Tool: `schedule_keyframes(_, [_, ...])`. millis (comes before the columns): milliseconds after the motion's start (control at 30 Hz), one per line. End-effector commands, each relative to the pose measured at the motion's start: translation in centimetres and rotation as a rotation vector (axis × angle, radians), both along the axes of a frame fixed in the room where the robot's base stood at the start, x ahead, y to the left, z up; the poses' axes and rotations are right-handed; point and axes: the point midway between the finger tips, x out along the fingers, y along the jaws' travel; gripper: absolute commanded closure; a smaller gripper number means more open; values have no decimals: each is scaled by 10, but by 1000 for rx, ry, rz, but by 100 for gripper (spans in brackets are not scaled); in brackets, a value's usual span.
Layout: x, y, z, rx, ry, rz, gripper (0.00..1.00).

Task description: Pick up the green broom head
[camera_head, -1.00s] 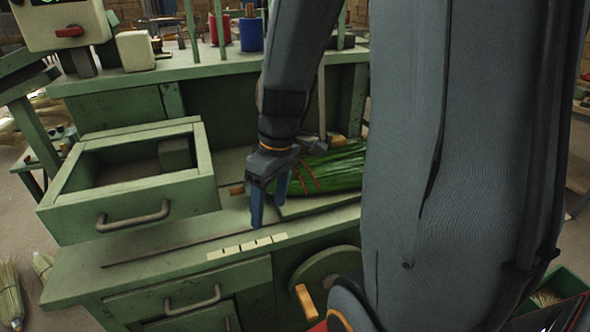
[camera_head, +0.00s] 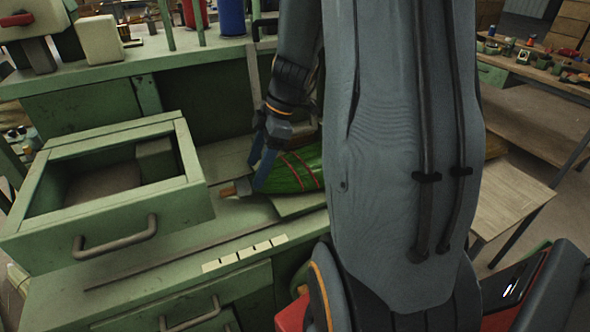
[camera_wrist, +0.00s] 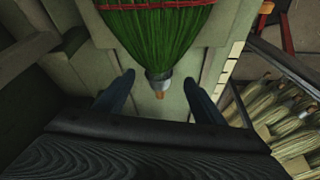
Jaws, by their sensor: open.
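The green broom head (camera_head: 298,171) lies on the green bench, its bristles bound with red cord and its short wooden stub pointing left. My arm covers its right end in the head view. In the wrist view the broom head (camera_wrist: 160,30) fans out at the top, and its narrow neck and stub (camera_wrist: 159,84) point down between my two fingers. My gripper (camera_head: 257,170) is open around the neck end; it also shows in the wrist view (camera_wrist: 160,95), with a finger on each side and a gap to the neck on both sides.
An open green drawer unit (camera_head: 110,185) with a metal handle stands left of the broom head. Pale labels (camera_head: 244,253) line the bench's front edge. In the wrist view, a crate of pale brooms (camera_wrist: 280,120) is at the lower right.

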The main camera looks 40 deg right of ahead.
Motion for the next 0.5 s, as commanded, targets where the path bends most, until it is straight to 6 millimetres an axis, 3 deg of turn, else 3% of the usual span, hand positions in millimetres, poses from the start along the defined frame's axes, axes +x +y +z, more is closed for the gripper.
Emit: schedule_keyframes(500, [8, 18, -46, 0, 2, 3, 37])
